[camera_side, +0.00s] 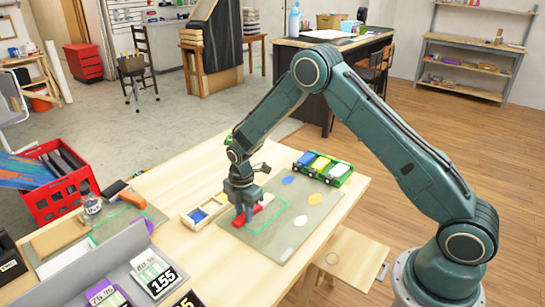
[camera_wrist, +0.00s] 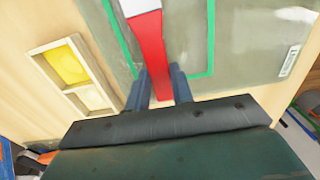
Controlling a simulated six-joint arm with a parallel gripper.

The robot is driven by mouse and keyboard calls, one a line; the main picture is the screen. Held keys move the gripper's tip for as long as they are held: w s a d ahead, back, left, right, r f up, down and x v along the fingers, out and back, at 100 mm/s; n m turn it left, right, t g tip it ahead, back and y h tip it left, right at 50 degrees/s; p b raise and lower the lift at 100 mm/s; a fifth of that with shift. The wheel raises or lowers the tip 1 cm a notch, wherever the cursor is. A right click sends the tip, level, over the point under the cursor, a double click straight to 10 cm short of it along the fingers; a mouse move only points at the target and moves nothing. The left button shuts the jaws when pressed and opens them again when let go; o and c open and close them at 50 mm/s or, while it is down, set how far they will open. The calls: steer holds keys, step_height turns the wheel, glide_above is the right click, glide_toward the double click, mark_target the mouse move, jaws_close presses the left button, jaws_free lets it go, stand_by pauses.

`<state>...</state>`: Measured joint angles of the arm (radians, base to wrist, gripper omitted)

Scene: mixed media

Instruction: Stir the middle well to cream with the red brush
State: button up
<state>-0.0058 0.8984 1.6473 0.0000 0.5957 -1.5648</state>
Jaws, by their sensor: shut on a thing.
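My gripper (camera_side: 241,208) is low over the grey mat (camera_side: 255,237) in the side view. It is shut on the red brush (camera_side: 242,219), just right of the wooden well tray (camera_side: 188,214). In the wrist view the red brush (camera_wrist: 150,48) runs from between my two fingers (camera_wrist: 160,84) toward the top edge, where a white part (camera_wrist: 138,6) shows. The tray in that view has a yellow well (camera_wrist: 68,66) and a pale cream or white well (camera_wrist: 93,97); the rest is cut off or hidden. A blue well (camera_side: 197,216) shows in the side view.
Blue (camera_side: 287,180), cream (camera_side: 315,198) and pale (camera_side: 300,222) patches lie on the mat, which has green outlines. A red crate (camera_side: 52,200) and grey bins stand left.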

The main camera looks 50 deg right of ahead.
steer(key=shift+r, duration=0.7)
steer(key=shift+r, duration=2.3)
steer(key=shift+o, duration=0.5)
jaws_close()
